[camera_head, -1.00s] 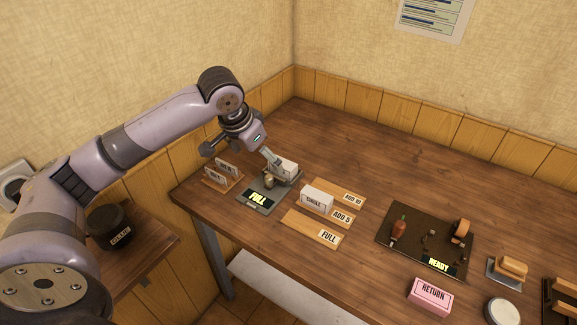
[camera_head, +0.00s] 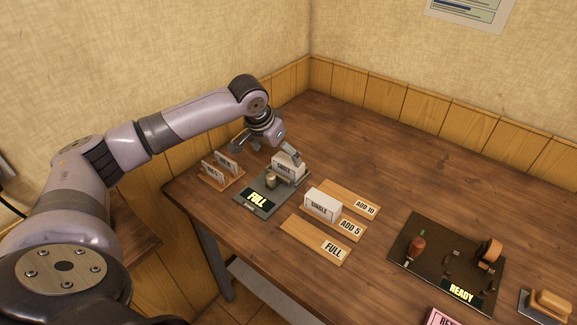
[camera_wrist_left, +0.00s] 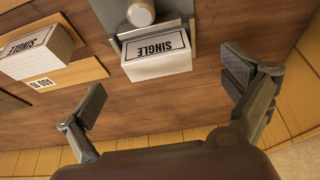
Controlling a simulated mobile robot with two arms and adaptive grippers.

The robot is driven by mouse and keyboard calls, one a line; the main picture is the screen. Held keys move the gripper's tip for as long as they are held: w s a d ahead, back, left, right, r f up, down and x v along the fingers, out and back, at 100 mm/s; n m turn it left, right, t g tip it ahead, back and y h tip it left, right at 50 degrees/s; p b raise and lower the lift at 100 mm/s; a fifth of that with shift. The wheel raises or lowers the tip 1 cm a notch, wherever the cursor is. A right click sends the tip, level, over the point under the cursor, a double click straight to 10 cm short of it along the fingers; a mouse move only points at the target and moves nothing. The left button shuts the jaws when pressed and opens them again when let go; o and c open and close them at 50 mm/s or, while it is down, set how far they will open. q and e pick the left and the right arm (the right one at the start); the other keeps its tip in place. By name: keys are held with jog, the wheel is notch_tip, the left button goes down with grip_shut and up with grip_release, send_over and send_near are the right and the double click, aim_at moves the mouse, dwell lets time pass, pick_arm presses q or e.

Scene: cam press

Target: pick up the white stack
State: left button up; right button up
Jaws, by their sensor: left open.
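A white stack of cards labelled SINGLE (camera_head: 287,170) sits at the back of a grey press plate with a FULL display; it also shows in the left wrist view (camera_wrist_left: 157,62). A second white SINGLE stack (camera_head: 322,205) lies on the wooden boards to the right, and at the left of the wrist view (camera_wrist_left: 38,52). My left gripper (camera_head: 268,150) is open and empty just behind the press. In the wrist view its spread fingers (camera_wrist_left: 165,92) lie to either side of the stack on the press, apart from it. My right gripper is not in view.
A card holder (camera_head: 221,172) stands close on the left. Wooden boards marked ADD 10, ADD 5 and FULL (camera_head: 315,240) lie right. A dark READY tray (camera_head: 410,262) is farther right. The table behind is clear.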

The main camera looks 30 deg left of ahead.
aim_at(288, 161)
pick_arm(q)
jog(key=shift+w+f, duration=0.25)
jog(key=shift+f, duration=0.35)
jog(key=shift+w+d+f, duration=0.1)
jog(key=shift+w+f, duration=0.1)
jog(key=w+f, duration=0.2)
jog(key=f, duration=0.1)
jog(key=shift+w+d+p, duration=0.15)
jog(key=shift+d+p, duration=0.15)
jog(key=shift+d, duration=0.05)
jog(key=shift+w+f, duration=0.25)
jog(key=shift+f, duration=0.2)
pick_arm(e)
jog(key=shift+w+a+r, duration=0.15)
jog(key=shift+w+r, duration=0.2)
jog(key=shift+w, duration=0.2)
pick_arm(q)
jog(key=shift+c, duration=0.4)
